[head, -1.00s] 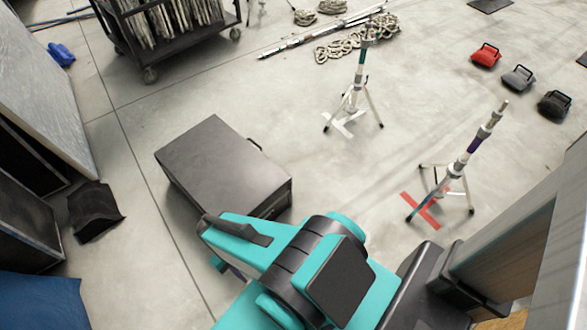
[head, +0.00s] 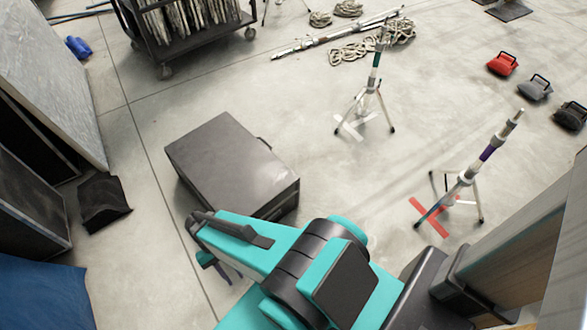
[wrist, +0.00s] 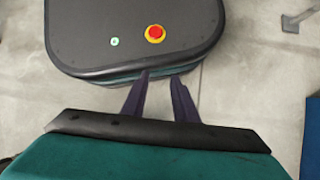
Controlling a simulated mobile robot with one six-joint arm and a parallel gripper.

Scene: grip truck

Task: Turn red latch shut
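I can make out no red latch in either view. A dark grey closed case (head: 235,160) lies on the floor beyond my arm in the head view. Its near lower edge is partly behind my arm. My gripper (wrist: 160,76) shows two dark purple fingers with a clear gap between them and nothing in it. In the head view my gripper (head: 230,270) is small, low over the floor and partly covered by my wrist, on the near side of the case and apart from it.
Two tripod stands (head: 366,100) (head: 462,185) stand right of the case. A black cart (head: 185,40) is at the back, with coiled rope (head: 350,55) beside it. Red (head: 502,64) and dark bags lie far right. Dark cabinets and a blue item (head: 40,298) line the left.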

